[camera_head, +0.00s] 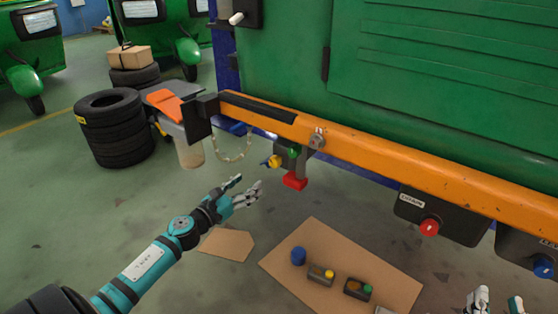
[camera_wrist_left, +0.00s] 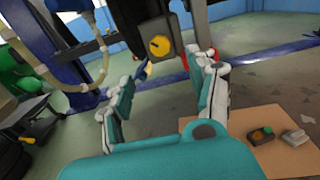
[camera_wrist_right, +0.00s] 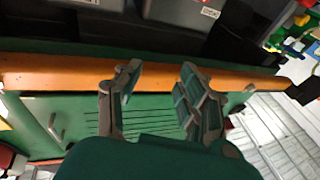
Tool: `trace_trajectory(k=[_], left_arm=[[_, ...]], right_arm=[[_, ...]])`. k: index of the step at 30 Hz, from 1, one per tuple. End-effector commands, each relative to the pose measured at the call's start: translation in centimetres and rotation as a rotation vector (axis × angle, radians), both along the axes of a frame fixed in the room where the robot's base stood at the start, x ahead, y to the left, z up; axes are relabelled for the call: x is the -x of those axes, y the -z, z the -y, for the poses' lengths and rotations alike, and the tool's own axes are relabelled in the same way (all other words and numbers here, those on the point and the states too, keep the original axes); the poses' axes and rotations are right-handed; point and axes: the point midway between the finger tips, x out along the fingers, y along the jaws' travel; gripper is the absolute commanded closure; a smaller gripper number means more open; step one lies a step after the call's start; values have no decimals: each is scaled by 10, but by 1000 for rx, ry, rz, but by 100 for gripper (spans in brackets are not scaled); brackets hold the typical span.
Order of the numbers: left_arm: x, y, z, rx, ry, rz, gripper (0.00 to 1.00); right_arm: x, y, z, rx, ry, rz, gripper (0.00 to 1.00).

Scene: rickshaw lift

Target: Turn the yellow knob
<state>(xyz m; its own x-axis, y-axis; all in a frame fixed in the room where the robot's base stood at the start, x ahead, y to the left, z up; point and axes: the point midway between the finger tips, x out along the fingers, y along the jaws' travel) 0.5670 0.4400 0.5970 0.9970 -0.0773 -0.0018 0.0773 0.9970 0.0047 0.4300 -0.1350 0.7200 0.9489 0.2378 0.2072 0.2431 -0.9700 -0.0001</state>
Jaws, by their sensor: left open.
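The yellow knob (camera_head: 275,161) sits on a dark grey box under the orange beam in the head view. In the left wrist view the round yellow knob (camera_wrist_left: 160,47) faces the camera with a dark pointer mark. My left gripper (camera_head: 249,183) is open and empty, just below and to the left of the knob, apart from it. In the left wrist view its fingers (camera_wrist_left: 168,75) spread below and either side of the knob. My right gripper (camera_head: 497,303) is at the bottom right of the head view. In the right wrist view it is open and empty (camera_wrist_right: 157,70).
A green knob (camera_head: 293,152) and a red block (camera_head: 295,181) sit next to the yellow knob. The orange beam (camera_head: 400,158) runs above. A box with a red knob (camera_head: 429,228) hangs to the right. A cardboard sheet (camera_head: 290,240) with small boxes lies on the floor. Tyres (camera_head: 115,130) stand left.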

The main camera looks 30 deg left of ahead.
Motion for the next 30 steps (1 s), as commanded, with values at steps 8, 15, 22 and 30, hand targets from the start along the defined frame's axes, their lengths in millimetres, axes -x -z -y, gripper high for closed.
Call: trace_trajectory(k=[8,15,22,30], left_arm=[[-62,-1,5,3,-1,5,41],[-108,-1,9,4,0,4,41],[-133,0,11,4,0,2,41],[-139,0,12,4,1,1,41]], right_arm=[[6,-23,-2,-38,-9,138,60],[17,-47,-3,-81,-17,290,60],[29,-66,-2,-114,-24,410,60],[32,-71,-2,-122,-25,438,60]])
